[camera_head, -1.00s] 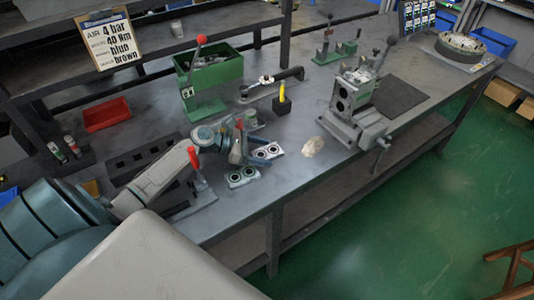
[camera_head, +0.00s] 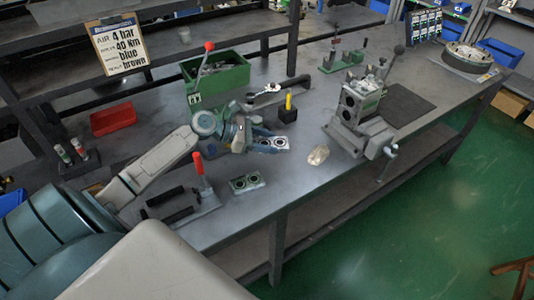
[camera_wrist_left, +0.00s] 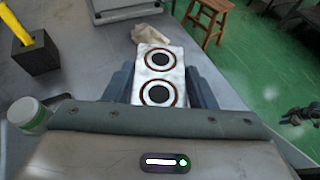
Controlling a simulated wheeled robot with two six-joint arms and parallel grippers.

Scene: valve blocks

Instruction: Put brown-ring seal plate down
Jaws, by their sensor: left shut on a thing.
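In the left wrist view a light seal plate (camera_wrist_left: 159,76) with two dark holes, each circled by a brown-red ring, sits between the fingers of my left gripper (camera_wrist_left: 162,88). In the head view the gripper (camera_head: 262,143) is shut on this plate (camera_head: 279,143) over the bench; I cannot tell whether the plate touches the top. A second two-hole plate (camera_head: 246,183) lies on the bench nearer the front edge, apart from the gripper. My right gripper is out of view.
A vise (camera_head: 361,125) holding a valve block stands to the right, with a crumpled rag (camera_head: 318,155) before it. A black block with a yellow tool (camera_head: 287,110) and a green bin (camera_head: 212,76) stand behind. A red-handled fixture (camera_head: 198,190) is at front left.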

